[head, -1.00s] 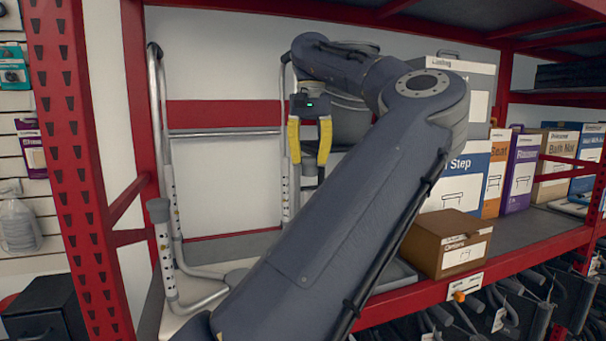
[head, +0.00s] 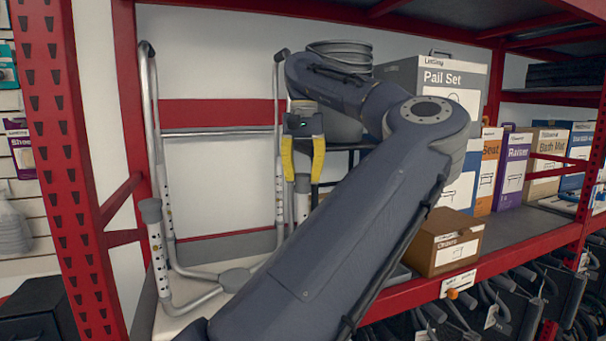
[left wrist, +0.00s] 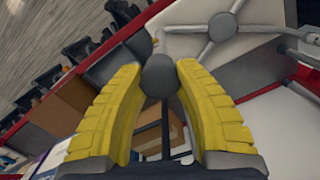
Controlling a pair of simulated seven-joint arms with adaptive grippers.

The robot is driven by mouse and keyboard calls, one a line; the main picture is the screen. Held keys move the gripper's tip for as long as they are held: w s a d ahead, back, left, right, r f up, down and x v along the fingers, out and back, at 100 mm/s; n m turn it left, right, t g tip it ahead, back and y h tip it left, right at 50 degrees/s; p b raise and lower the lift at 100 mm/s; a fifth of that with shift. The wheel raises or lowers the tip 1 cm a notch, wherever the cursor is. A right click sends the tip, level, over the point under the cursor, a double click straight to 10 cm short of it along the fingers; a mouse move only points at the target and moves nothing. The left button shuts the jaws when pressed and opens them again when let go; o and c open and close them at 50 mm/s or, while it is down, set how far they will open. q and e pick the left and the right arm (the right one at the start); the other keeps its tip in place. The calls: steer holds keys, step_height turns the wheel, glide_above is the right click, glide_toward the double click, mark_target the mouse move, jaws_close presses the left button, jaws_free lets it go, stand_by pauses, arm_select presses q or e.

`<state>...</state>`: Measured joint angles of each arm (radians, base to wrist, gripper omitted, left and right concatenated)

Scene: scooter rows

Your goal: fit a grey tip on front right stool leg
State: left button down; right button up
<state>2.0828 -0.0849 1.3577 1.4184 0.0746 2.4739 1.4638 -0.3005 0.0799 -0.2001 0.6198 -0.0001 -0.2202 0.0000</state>
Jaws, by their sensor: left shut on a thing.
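The stool (head: 166,245), a frame of metal tubes, stands on the shelf with its legs pointing up. Its front left leg carries a grey tip (head: 150,210). The front right leg (head: 302,207), with a row of holes, shows just below my left gripper (head: 302,178). The yellow fingers are shut on a grey tip (left wrist: 160,75), held between the fingertips in the left wrist view. The held tip is at the top of that leg; I cannot tell whether it is seated. The arm hides the leg's lower part. My right gripper is out of view.
A red shelf post (head: 62,150) stands at the left. Grey pails (head: 340,122), a Pail Set box (head: 445,76) and a brown carton (head: 443,242) are to the right of the stool. Space inside the stool frame is clear.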

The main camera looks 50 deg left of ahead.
mark_target(303, 174)
arm_select(q)
steer(key=shift+f, duration=0.25)
steer(key=c, duration=1)
jaws_free()
steer(key=shift+o, duration=0.2)
steer(key=shift+r, duration=0.1)
step_height(303, 174, up, 13)
steer(key=shift+w+a, duration=0.25)
steer(key=shift+w, duration=0.05)
